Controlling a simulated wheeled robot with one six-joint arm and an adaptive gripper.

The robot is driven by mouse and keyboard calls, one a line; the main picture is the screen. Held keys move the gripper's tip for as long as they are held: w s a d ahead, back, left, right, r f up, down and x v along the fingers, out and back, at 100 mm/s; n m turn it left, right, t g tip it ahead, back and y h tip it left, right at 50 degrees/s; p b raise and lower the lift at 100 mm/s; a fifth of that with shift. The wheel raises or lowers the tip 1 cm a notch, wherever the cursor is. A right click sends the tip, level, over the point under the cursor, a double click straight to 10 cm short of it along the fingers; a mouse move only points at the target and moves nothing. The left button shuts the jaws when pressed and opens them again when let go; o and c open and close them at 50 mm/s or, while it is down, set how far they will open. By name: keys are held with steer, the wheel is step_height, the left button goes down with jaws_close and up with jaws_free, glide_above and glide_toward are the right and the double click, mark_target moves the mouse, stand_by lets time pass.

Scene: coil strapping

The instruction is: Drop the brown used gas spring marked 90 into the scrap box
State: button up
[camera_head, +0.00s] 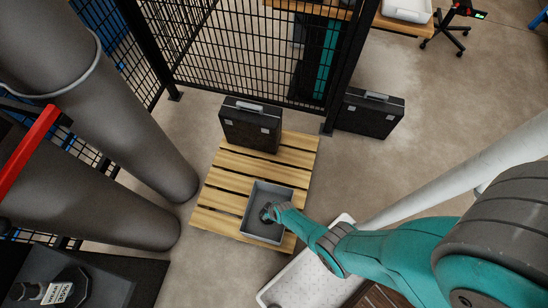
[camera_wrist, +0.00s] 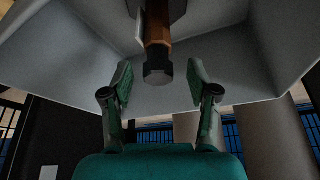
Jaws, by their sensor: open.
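The grey scrap box (camera_head: 277,190) stands on a wooden pallet in the head view. Its pale inner walls fill much of the wrist view (camera_wrist: 232,62). My gripper (camera_head: 267,212) reaches down into the box from the right. In the wrist view my gripper (camera_wrist: 158,76) is open, with a green finger on each side. The brown gas spring (camera_wrist: 157,56) with a dark end shows between the fingers, inside the box walls, with gaps to both fingertips. Its mark 90 cannot be read. In the head view the gripper hides the spring.
The slatted wooden pallet (camera_head: 219,192) also bears a black case (camera_head: 250,124) behind the box. Another black case (camera_head: 370,113) stands by the black mesh fence (camera_head: 240,50). Large grey cylinders (camera_head: 125,120) stand at left. A white tray (camera_head: 300,282) lies front right of the pallet.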

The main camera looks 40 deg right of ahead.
steer(key=v, duration=1.1)
stand_by(0.4)
